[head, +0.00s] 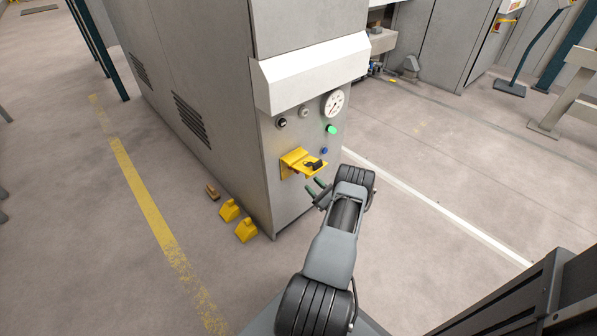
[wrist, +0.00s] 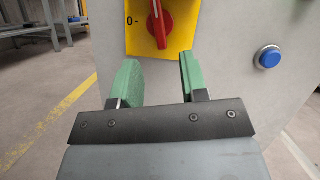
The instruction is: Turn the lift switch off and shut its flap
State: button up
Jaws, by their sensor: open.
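The lift switch is a red rotary knob (wrist: 158,22) on a yellow plate (wrist: 137,44) in the wrist view. Its grip stands about upright, and the "0" mark lies to its left; the plate's top is cut off. In the head view the yellow flap (head: 312,171) sticks out from the cabinet front, raised, with a black piece on it; it hides the knob there. My gripper (head: 319,187) is just below and in front of the flap. In the wrist view its green fingertips (wrist: 161,78) are apart and empty, below the knob.
The grey cabinet (head: 205,90) also carries a gauge (head: 333,103), a green button (head: 332,130) and a blue button (wrist: 268,57) right of the switch. Yellow blocks (head: 246,230) lie on the floor by its lower left corner. Floor to the right is open.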

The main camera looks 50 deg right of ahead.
jog(key=b+x, duration=0.1)
jog(key=x, duration=0.7)
jog(key=shift+w, duration=0.1)
jog(key=shift+c, duration=0.4)
